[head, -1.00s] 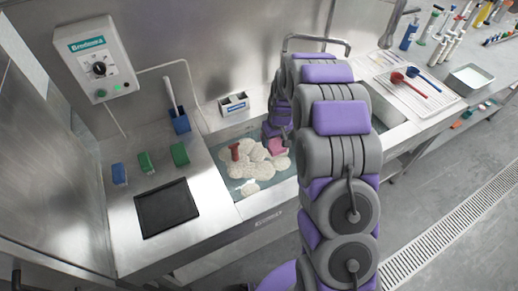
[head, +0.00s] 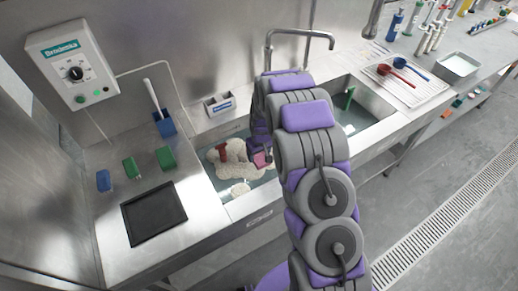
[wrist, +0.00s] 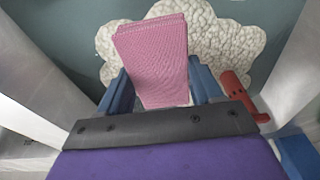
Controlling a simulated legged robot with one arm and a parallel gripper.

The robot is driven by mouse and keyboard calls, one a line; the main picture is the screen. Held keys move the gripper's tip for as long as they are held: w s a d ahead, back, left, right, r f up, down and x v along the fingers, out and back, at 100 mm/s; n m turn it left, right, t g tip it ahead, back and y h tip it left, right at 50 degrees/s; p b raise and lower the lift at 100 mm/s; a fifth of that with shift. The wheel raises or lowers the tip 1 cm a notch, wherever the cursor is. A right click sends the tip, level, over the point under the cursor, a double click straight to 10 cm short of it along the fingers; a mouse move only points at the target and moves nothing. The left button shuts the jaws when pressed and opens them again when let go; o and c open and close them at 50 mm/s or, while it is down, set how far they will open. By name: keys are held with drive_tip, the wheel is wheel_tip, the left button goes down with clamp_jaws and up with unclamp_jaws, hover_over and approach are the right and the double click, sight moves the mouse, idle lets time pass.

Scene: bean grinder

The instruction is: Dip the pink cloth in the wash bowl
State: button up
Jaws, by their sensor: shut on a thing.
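The pink cloth (wrist: 152,60) is folded and stands out from between the blue fingers of my gripper (wrist: 162,95) in the wrist view. My gripper is shut on it. In the head view the cloth (head: 261,159) shows as a small pink patch at the end of my arm, over the right part of the wash bowl (head: 233,206), a basin set into the steel counter. White foam (head: 226,160) lies in the basin's bluish water (wrist: 268,50). The cloth overlaps the foam in the wrist view; I cannot tell whether it touches it. My arm partly hides the basin.
A red object (head: 224,150) stands in the foam, close to the right of my gripper in the wrist view (wrist: 236,88). A faucet (head: 300,35) rises behind my arm. A second sink (head: 370,104) lies to the right. Several brushes and a black mat (head: 154,213) are on the left counter.

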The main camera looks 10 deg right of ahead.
drive_tip(key=a+f, duration=0.1)
drive_tip(key=f, duration=0.1)
drive_tip(key=a+f, duration=0.1)
drive_tip(key=shift+a+f, duration=0.35)
drive_tip(key=shift+f, duration=0.05)
drive_tip(key=shift+d+f, duration=1)
drive_tip(key=shift+f, duration=1.05)
drive_tip(key=shift+a+r+p, duration=0.15)
drive_tip(key=shift+r+p, duration=0.35)
drive_tip(key=shift+r, duration=2.9)
drive_tip(key=shift+a+r+p, duration=0.2)
drive_tip(key=shift+r+p, duration=0.05)
drive_tip(key=shift+r, duration=0.7)
drive_tip(key=shift+a+r+p, duration=0.2)
drive_tip(key=shift+r+p, duration=0.05)
drive_tip(key=shift+r, duration=0.7)
drive_tip(key=shift+d+r+p, duration=0.15)
drive_tip(key=shift+r+p, duration=0.05)
drive_tip(key=shift+r, duration=0.55)
drive_tip(key=shift+d+r+p, duration=0.15)
drive_tip(key=shift+r+p, duration=0.05)
drive_tip(key=shift+r, duration=0.55)
drive_tip(key=shift+a+r+p, duration=0.2)
drive_tip(key=shift+r+p, duration=0.25)
drive_tip(key=shift+r, duration=1.25)
